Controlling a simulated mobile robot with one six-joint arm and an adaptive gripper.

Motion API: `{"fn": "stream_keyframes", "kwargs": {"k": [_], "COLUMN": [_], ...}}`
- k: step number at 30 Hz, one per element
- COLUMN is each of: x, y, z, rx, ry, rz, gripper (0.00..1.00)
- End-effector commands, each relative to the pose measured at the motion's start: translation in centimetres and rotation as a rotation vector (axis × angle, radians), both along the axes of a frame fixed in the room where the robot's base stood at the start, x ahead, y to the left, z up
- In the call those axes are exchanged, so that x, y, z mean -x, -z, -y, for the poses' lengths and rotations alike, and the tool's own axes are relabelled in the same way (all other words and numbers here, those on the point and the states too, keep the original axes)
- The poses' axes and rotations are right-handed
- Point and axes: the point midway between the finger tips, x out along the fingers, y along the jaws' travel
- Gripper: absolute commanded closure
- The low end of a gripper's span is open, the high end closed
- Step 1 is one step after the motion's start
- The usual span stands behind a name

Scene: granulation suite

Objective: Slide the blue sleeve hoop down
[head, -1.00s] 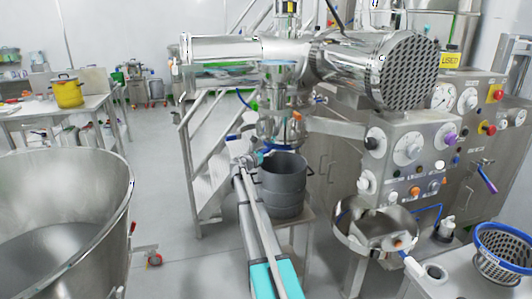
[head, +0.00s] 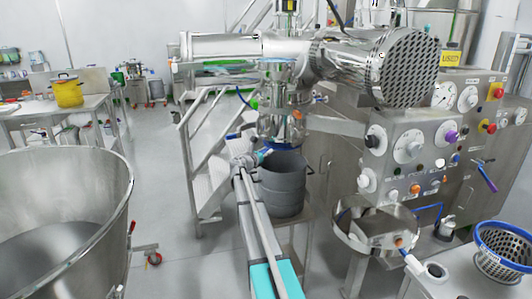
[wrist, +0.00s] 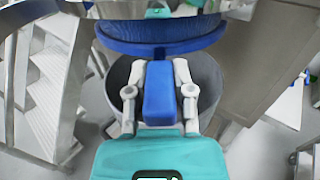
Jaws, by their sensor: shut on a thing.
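The blue sleeve hoop (wrist: 160,42) crosses the top of the wrist view as a wide curved band. A blue block-shaped tab (wrist: 159,95) extends from it towards me. My gripper (wrist: 159,98) is shut on this tab, one pale finger on each side. In the head view, my gripper (head: 262,157) is just beneath the steel outlet vessel (head: 281,125) and by the rim of the grey bin (head: 283,195). In the wrist view the bin's opening lies below the hoop.
A control panel (head: 410,150) with knobs and a round steel pan (head: 375,237) are to the right. Metal steps (head: 208,190) stand close on the left. A large steel bowl (head: 60,215) fills the lower left. Open floor lies between bowl and steps.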

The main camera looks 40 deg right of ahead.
Motion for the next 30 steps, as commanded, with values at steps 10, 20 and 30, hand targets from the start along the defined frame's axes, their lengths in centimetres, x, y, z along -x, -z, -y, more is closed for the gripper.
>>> {"fn": "stream_keyframes", "kwargs": {"k": [10,20,30], "x": [0.0,0.0,0.0], "y": [3.5,6.3,9.1], "z": [0.0,0.0,0.0], "rx": [0.0,0.0,0.0], "ry": [0.0,0.0,0.001], "rz": [0.0,0.0,0.0], "gripper": [1.0,1.0,1.0]}}
